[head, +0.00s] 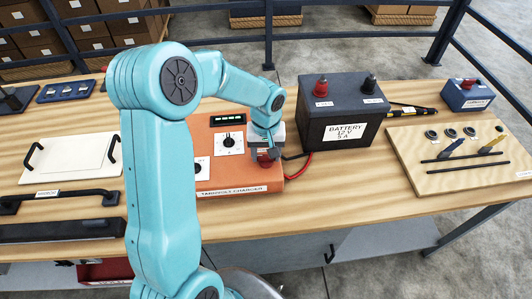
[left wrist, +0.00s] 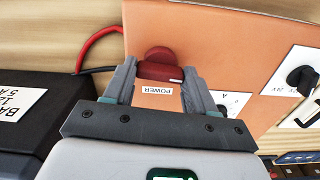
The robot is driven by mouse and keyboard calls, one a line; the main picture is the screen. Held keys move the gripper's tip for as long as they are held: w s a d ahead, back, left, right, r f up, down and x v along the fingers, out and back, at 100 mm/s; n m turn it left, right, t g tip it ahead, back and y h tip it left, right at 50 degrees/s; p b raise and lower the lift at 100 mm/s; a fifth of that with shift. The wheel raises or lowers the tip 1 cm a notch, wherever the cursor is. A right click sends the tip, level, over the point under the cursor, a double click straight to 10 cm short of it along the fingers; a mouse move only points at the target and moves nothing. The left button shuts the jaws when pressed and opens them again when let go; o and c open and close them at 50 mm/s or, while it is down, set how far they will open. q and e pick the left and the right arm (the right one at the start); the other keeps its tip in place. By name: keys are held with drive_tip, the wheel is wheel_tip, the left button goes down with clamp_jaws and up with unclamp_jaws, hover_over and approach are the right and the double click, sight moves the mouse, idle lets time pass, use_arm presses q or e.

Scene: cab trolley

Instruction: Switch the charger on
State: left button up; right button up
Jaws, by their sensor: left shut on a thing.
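The charger (head: 245,178) is an orange box on the wooden bench, with a dark display showing green marks and white-plated black dials. Its red knob (left wrist: 160,63), above the POWER label, shows a small white mark at its lower right edge in the left wrist view. My left gripper (left wrist: 158,78) has its two fingers on either side of this knob and is shut on it. In the head view my left gripper (head: 266,155) is over the charger's right side and partly covers the knob. My left arm hides the charger's left part. My right gripper is not in view.
A black battery (head: 340,112) stands just right of the charger, with red and black cables between them. A wooden board (head: 450,185) with tools lies farther right. A white tray (head: 70,160) with black handles and dark bars lie at left.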

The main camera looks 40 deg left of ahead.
sight(266, 155)
use_arm(q)
drive_tip(key=m+b, duration=0.1)
drive_tip(key=m, duration=0.2)
drive_tip(key=m+b, duration=0.1)
drive_tip(key=m, duration=0.3)
drive_tip(key=shift+m, duration=0.4)
drive_tip(key=m, duration=0.4)
drive_tip(key=shift+r, duration=0.15)
drive_tip(key=m, duration=0.4)
drive_tip(key=shift+w+m, duration=0.1)
drive_tip(key=shift+m, duration=0.5)
drive_tip(key=o, duration=1)
drive_tip(key=shift+o, duration=0.2)
wheel_tip(266, 155, up, 16)
drive_tip(key=shift+r+b, duration=0.15)
drive_tip(key=shift+b, duration=0.3)
